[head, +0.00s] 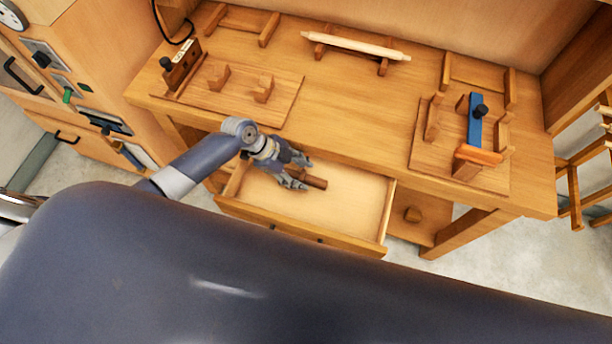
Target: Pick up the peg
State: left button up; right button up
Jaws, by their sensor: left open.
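A short brown wooden peg (314,182) lies in the open drawer (350,208), left of the drawer's middle. My left gripper (302,172) reaches into the drawer from the left and is open. Its fingers are at the peg's left end, one on the far side and one on the near side. The gripper hides that end of the peg, so I cannot tell whether the fingers touch it. My right gripper is not in view.
The drawer is under a wooden workbench (345,110), whose front edge is just behind my gripper. On the bench are a left fixture board (285,105), a right board with a blue bar (474,125), and a pale rod (355,45) on supports. The drawer's right side is clear.

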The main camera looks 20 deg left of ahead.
pick_arm(q)
jog(key=shift+x, duration=0.85)
jog(key=c, duration=1)
